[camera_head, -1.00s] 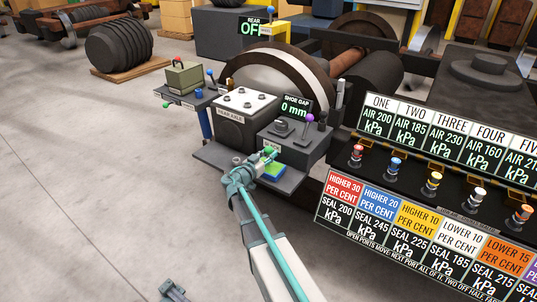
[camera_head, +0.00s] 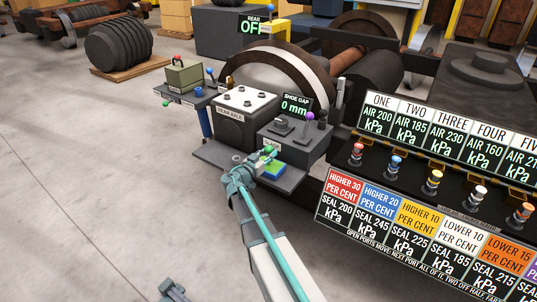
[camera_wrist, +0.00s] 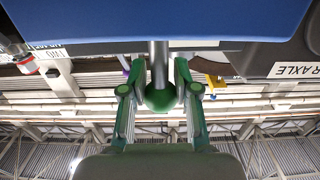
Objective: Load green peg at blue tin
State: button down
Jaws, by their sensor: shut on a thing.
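My gripper (camera_head: 266,158) is low beside the dark block of the axle stand. In the wrist view my gripper (camera_wrist: 160,92) has its two green fingers closed on the round green head of the green peg (camera_wrist: 160,97). The peg's grey shaft (camera_wrist: 159,60) runs up in the picture to the edge of a broad blue surface (camera_wrist: 160,18), which seems to be the blue tin. Whether the shaft's tip is inside or in front of it is hidden. The peg's green head (camera_head: 268,150) shows there as a small ball.
The dark block (camera_head: 292,146) with a purple-knobbed lever and a SHOE GAP 0 mm display (camera_head: 295,105) stands close behind. The REAR AXLE block (camera_head: 245,112) is to the left. A board of pressure labels with coloured pegs (camera_head: 433,181) fills the right. Open floor lies left.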

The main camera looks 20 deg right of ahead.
jog(key=shift+f+b, duration=0.35)
jog(key=shift+b, duration=0.1)
dwell(0.8)
jog(key=shift+r, duration=0.1)
jog(key=shift+r+b, duration=0.3)
jog(key=shift+r, duration=3.15)
jog(key=shift+f, duration=0.1)
